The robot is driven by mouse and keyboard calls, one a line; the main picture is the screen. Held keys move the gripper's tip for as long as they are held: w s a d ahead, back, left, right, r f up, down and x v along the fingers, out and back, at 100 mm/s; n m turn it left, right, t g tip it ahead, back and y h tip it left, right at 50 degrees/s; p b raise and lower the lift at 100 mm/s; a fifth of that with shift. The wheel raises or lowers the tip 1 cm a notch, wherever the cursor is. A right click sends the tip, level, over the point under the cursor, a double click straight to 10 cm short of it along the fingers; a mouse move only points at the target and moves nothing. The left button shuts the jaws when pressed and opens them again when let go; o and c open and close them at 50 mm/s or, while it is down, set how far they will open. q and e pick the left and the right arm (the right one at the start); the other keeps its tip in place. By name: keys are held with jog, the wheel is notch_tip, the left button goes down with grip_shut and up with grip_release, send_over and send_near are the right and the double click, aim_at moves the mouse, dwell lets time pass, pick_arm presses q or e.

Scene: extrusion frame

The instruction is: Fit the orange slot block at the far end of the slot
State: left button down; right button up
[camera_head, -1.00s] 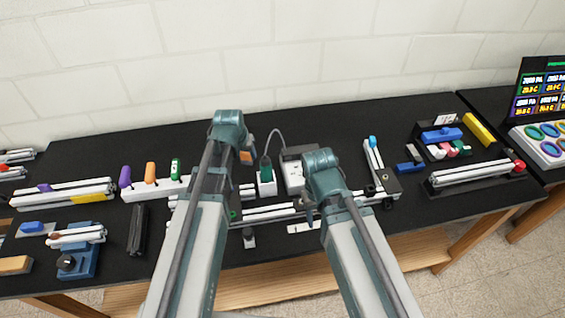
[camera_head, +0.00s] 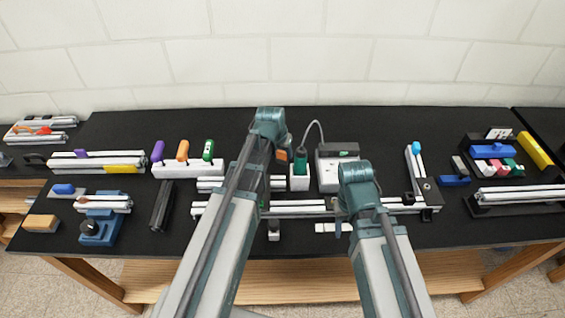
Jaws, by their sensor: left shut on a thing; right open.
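A small orange block (camera_head: 282,156) shows just below the wrist of my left arm. My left gripper (camera_head: 280,148) is shut on it; the fingers are mostly hidden by my own arm. A long silver slotted extrusion (camera_head: 300,210) lies across the middle of the table, partly hidden behind my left arm. The orange block appears raised near the extrusion, but its exact height cannot be told. My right gripper (camera_head: 337,226) is open and empty at the front side of the extrusion, its fingertips small and dark.
A white holder (camera_head: 188,170) with purple, orange and green handles stands to the left. A green tool in a white stand (camera_head: 300,172) and a grey box with a cable (camera_head: 337,170) stand behind the extrusion. A blue fixture (camera_head: 99,228) is at the front left.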

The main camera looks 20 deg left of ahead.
aim_at(282, 158)
pick_arm(q)
jog(key=shift+f+b, duration=1.7)
jog(key=shift+f, duration=0.1)
pick_arm(e)
jog(key=shift+f, duration=1.8)
pick_arm(q)
jog(key=shift+f, duration=0.2)
pick_arm(e)
jog(key=shift+f, duration=0.25)
pick_arm(q)
jog(key=shift+c, duration=1.7)
grip_release()
pick_arm(e)
jog(key=shift+r, duration=0.1)
pick_arm(q)
jog(key=shift+r, duration=0.2)
pick_arm(e)
jog(key=shift+r, duration=0.1)
